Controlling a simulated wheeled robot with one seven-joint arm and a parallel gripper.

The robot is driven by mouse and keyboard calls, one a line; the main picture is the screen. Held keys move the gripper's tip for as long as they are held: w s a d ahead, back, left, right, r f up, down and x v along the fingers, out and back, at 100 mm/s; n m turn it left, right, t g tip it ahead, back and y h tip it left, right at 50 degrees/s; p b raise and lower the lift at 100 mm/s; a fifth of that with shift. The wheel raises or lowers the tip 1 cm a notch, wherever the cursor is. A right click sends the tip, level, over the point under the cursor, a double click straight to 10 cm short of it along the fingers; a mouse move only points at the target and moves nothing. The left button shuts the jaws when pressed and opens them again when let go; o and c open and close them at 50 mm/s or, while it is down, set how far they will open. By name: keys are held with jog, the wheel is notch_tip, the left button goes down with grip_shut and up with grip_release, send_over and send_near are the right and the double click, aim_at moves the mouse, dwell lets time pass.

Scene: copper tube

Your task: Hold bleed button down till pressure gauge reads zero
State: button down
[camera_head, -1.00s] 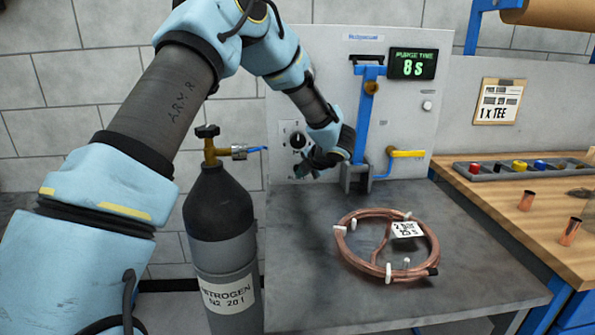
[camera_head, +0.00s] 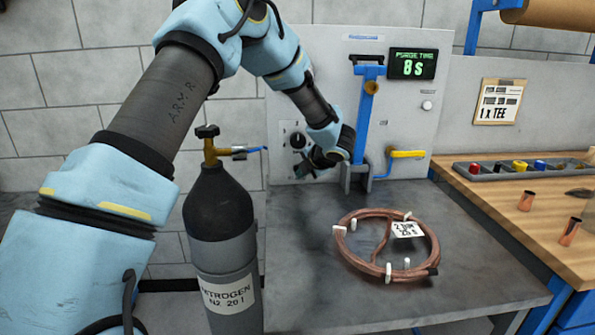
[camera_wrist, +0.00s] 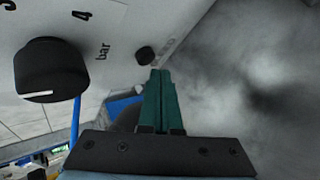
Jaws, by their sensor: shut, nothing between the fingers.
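My gripper (camera_head: 314,163) is low at the front of the grey panel, left of the blue clamp post. In the wrist view its green fingers (camera_wrist: 160,75) are shut and empty. Their tips are close to a small black button (camera_wrist: 145,55) on the panel; I cannot tell whether they touch it, or whether it is the bleed button. A black knob (camera_wrist: 50,68) with a white line sits beside a scale showing 3, 4 and "bar". The knob also shows in the head view (camera_head: 298,139). No pressure gauge reading is legible.
A white button (camera_head: 427,105) and a yellow lever (camera_head: 406,154) are on the panel's right. A copper coil (camera_head: 350,252) lies on the grey bench. A nitrogen cylinder (camera_head: 220,210) stands left. The bench's front left is clear.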

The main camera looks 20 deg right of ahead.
jog(key=shift+w, duration=0.15)
jog(key=shift+w+d, duration=0.1)
jog(key=shift+w, duration=0.15)
jog(key=shift+w+d+p, duration=0.2)
jog(key=shift+w+p, duration=0.15)
jog(key=shift+w, duration=0.15)
dwell(2.9)
jog(key=shift+s, duration=0.1)
dwell(0.5)
jog(key=shift+s+a, duration=0.3)
jog(key=shift+s, duration=0.5)
jog(key=shift+s+a+b, duration=0.25)
jog(key=shift+s, duration=0.55)
jog(key=shift+s+a+b, duration=0.25)
jog(key=shift+s, duration=0.55)
jog(key=shift+s+a+b, duration=0.25)
jog(key=shift+s, duration=0.55)
